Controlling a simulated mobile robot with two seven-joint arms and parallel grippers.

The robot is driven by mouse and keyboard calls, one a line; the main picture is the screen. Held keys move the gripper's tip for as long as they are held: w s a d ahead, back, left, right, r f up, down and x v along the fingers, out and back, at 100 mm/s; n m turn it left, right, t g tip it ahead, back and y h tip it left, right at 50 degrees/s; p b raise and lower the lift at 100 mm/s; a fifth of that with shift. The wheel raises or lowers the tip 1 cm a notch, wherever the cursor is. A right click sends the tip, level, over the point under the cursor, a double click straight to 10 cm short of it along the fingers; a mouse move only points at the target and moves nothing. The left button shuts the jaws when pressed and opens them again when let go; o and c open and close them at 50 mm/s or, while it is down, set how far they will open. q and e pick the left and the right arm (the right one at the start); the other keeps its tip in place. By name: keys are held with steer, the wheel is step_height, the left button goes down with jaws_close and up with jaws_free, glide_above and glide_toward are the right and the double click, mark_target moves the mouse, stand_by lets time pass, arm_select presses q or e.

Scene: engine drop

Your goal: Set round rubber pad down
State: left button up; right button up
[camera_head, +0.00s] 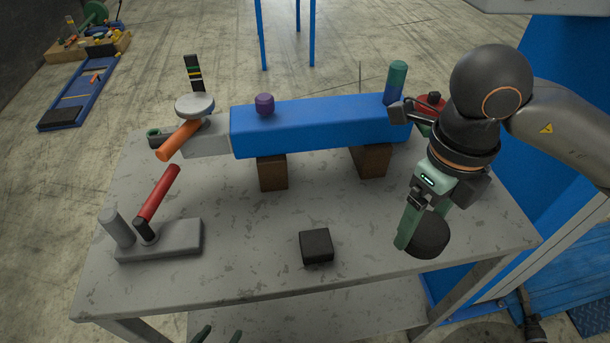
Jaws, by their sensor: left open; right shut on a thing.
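The round rubber pad (432,238) is dark and disc-like, held on edge in my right gripper (416,230) over the right front part of the grey table (250,275). One green finger shows on its left side; the other is mostly hidden. I cannot tell whether the pad's lower edge touches the tabletop. My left gripper (218,336) shows only as two green fingertips, apart and empty, at the bottom edge, in front of the table.
A black square block (316,246) lies left of the pad. A blue beam (310,125) rests on brown blocks (272,172) behind. A grey base (165,240) with a red-handled tool (160,195) stands at left. The front middle tabletop is mostly clear.

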steer(key=m, duration=0.3)
steer(key=s+m, duration=0.1)
steer(key=m, duration=0.2)
steer(key=shift+r+m, duration=0.15)
steer(key=shift+m, duration=0.25)
steer(key=m, duration=0.3)
steer(key=s+m, duration=0.1)
steer(key=m, duration=0.3)
steer(key=shift+r, duration=0.1)
steer(key=w+d+f, duration=0.2)
steer(key=w, duration=0.1)
steer(key=w+d+f, duration=0.2)
steer(key=w+f, duration=0.1)
steer(key=w, duration=0.1)
steer(key=w+d+f+b, duration=0.1)
steer(key=w+d+f, duration=0.1)
steer(key=w+f, duration=0.1)
steer(key=shift+w+d+f, duration=0.15)
steer(key=shift+w+d, duration=0.2)
steer(key=shift+d, duration=0.05)
steer(key=shift+w+d+f, duration=0.25)
steer(key=shift+w+f, duration=0.25)
steer(key=shift+f, duration=0.2)
steer(key=shift+w+d+f, duration=0.1)
steer(key=shift+w+f, duration=0.05)
steer(key=shift+f, duration=1.5)
